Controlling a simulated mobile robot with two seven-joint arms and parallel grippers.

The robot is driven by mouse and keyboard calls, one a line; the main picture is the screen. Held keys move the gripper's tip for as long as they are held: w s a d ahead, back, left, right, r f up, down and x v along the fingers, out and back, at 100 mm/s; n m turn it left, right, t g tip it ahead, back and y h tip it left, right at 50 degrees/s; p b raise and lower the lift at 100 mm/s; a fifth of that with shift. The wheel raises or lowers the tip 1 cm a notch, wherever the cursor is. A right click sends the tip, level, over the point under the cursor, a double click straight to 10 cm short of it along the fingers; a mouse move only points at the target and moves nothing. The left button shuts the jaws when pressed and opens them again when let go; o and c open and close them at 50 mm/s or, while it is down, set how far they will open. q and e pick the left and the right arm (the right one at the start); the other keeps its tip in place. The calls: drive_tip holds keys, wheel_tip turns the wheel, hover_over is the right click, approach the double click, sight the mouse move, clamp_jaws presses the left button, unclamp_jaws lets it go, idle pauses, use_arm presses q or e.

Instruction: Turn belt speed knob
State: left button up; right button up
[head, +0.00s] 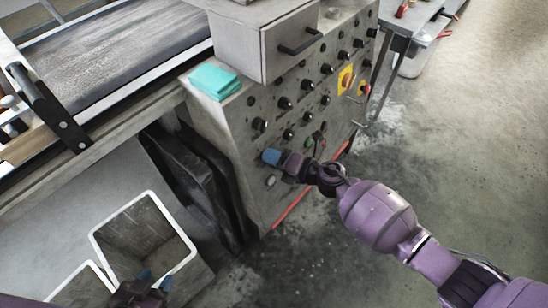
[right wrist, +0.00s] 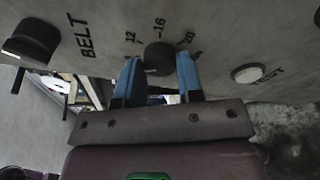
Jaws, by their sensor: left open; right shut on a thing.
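The belt speed knob (right wrist: 158,58) is a dark round knob on the grey panel, with a scale reading 12, 16, 20 and the word BELT beside it. My right gripper (right wrist: 158,80) has its two blue fingers on either side of this knob and is shut on it. In the head view my right gripper (head: 271,157) is at the lower left of the control panel (head: 245,165), and its fingers hide the knob there. My left gripper (head: 142,284) is open at the bottom left, over the near edge of a white-rimmed bin, partly cut off by the frame.
A white button (right wrist: 247,73) marked TEST and a larger black knob (right wrist: 32,38) flank the held knob. A conveyor belt (head: 110,50) lies left. Floor at right is clear.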

drive_tip(key=o, duration=0.9)
drive_tip(key=shift+p+v, duration=0.9)
drive_tip(key=shift+v, duration=4.5)
